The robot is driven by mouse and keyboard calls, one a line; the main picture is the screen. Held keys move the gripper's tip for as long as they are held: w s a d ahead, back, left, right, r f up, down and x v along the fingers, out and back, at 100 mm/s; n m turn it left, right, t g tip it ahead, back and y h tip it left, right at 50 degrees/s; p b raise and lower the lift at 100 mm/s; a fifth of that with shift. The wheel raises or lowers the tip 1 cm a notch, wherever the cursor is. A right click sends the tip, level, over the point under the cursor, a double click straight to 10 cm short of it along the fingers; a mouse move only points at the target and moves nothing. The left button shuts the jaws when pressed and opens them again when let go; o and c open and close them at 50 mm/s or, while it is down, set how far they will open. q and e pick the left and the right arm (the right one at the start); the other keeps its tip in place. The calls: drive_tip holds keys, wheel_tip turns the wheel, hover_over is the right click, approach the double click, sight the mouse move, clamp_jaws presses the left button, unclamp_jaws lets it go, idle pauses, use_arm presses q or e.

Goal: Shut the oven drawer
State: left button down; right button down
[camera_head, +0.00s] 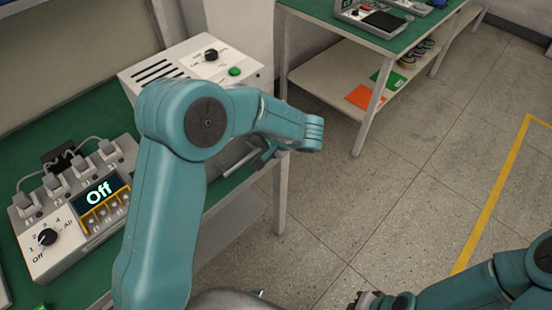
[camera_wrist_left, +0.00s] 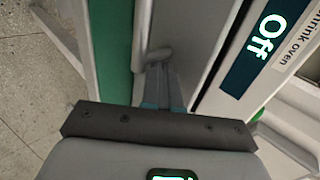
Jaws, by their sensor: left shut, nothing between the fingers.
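The shrink oven (camera_head: 185,62) is a white box with a black knob and a green button, at the back of the green bench in the head view. My left arm hides much of its front. The left wrist view shows its lit "Off" display (camera_wrist_left: 265,38) and a light grey handle-like part (camera_wrist_left: 157,56) at its front, probably the drawer's. My left gripper (camera_head: 264,158) is shut and empty at the oven's front; its fingers (camera_wrist_left: 164,88) point at that part, and contact is unclear. How far the drawer stands out cannot be told. My right gripper (camera_head: 368,300) is at the bottom edge, its jaws unclear.
A white control unit (camera_head: 88,215) with a knob, plugs and an "Off" display stands on the green bench at left. A second green-topped table (camera_head: 405,38) with a lower shelf stands at the back. The grey floor between is clear, with a yellow line (camera_head: 492,200).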

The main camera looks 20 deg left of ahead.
use_arm(q)
drive_tip(key=w+a, duration=0.1)
drive_tip(key=a, duration=0.1)
drive_tip(key=a+b, duration=0.1)
drive_tip(key=a, duration=0.1)
drive_tip(key=w+a+b, duration=0.1)
drive_tip(key=a, duration=0.2)
drive_tip(key=shift+w, duration=0.35)
drive_tip(key=shift+a+r, duration=0.2)
drive_tip(key=shift+a, duration=0.05)
drive_tip(key=shift+w+a+r, duration=0.1)
